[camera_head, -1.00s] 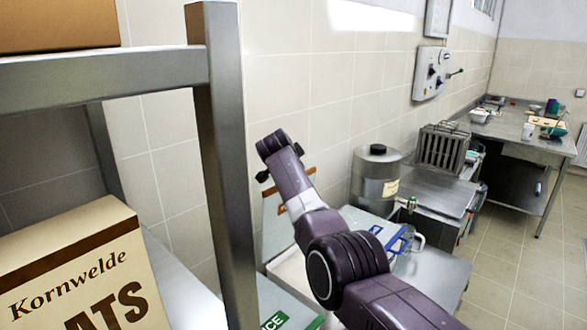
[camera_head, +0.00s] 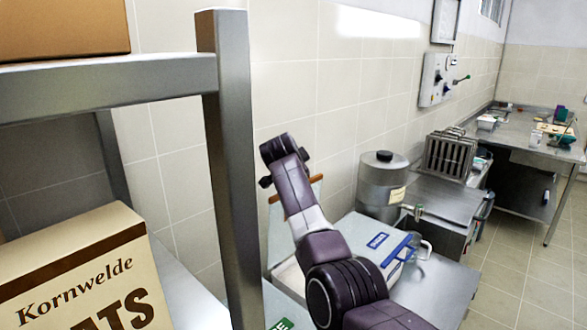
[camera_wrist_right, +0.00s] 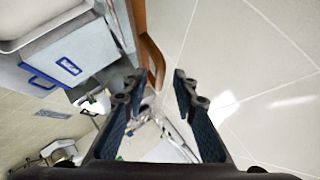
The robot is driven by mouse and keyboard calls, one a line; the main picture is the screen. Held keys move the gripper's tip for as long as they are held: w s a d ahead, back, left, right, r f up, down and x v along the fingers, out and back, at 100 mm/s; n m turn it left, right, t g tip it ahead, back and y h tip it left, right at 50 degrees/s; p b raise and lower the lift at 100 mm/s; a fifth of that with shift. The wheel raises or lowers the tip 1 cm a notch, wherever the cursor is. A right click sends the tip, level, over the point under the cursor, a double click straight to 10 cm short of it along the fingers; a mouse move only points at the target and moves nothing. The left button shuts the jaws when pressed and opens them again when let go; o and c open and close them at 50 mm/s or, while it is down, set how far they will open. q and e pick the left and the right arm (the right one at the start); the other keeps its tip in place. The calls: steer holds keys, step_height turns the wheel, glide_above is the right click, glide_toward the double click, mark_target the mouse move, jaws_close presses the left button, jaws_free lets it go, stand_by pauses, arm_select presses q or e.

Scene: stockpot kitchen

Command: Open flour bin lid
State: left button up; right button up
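A grey lid (camera_head: 277,226) with a brown handle (camera_head: 316,179) stands raised against the tiled wall, mostly behind my right arm. The pale bin (camera_head: 290,274) below it appears open; its label is hidden, so I cannot read whether it is flour. In the right wrist view, the lid (camera_wrist_right: 117,22) is edge-on at the top, with its brown handle (camera_wrist_right: 151,60) just beyond my fingertips. The open bin's white rim (camera_wrist_right: 45,30) is at upper left. My right gripper (camera_wrist_right: 158,84) is open, beside the handle; contact is unclear. My left gripper is not in view.
A closed bin with a blue label and blue handle (camera_head: 378,241) stands to the right. A green-labelled bin (camera_head: 281,324) is at the bottom. A steel shelf post (camera_head: 228,170) and a Kornwelde box (camera_head: 85,270) occupy the left. A metal urn (camera_head: 381,186) stands beyond.

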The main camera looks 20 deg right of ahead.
steer(key=v, duration=0.9)
steer(key=shift+s+r, duration=0.15)
steer(key=shift+s, duration=0.1)
steer(key=shift+a, duration=0.1)
